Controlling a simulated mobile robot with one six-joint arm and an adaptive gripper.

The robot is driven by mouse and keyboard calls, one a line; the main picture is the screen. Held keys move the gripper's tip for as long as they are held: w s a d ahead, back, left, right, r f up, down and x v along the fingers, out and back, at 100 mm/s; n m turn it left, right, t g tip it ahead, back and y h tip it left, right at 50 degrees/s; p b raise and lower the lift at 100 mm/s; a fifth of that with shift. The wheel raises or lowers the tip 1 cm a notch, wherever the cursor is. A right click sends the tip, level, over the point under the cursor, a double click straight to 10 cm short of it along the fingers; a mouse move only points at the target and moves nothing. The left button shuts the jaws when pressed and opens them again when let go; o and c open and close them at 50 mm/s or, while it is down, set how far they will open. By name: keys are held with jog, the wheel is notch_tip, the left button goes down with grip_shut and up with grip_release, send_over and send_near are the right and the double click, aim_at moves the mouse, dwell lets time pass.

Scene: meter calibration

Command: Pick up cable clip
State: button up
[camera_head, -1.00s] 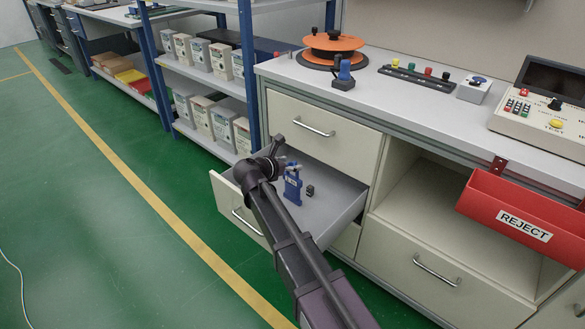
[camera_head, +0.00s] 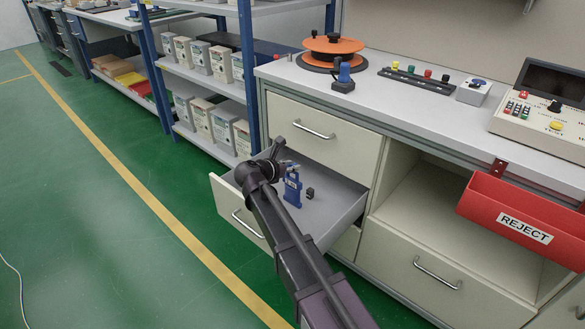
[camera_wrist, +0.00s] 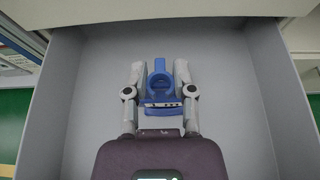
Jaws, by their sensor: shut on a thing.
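In the head view the blue clip (camera_head: 292,188) is upright at the open drawer, just beyond the end of my arm. My gripper (camera_head: 289,168) is partly hidden there by my wrist. Whether the clip touches the drawer floor cannot be told.
The open drawer (camera_head: 336,200) has grey walls around the gripper. A small dark piece (camera_head: 310,192) lies in it, right of the clip. The bench top (camera_head: 390,102) and closed upper drawer (camera_head: 320,138) are above. A red REJECT bin (camera_head: 525,215) hangs at right.

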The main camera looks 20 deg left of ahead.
jog(key=shift+r, duration=0.2)
dwell(0.3)
notch_tip(320, 180, up, 3)
jog(key=p, duration=0.3)
jog(key=shift+f, duration=0.1)
jog(key=s+d+r+p, duration=0.1)
jog(key=s+d, duration=0.2)
jog(key=s, duration=0.4)
jog(key=s+d+p, duration=0.1)
jog(key=s+d, duration=0.2)
jog(key=s, duration=0.4)
jog(key=shift+s+d+r, duration=0.2)
jog(key=shift+s+r, duration=0.2)
jog(key=shift+r, duration=0.1)
notch_tip(320, 180, up, 2)
jog(key=shift+r+p, duration=0.1)
jog(key=shift+p, duration=1)
jog(key=shift+a, duration=0.1)
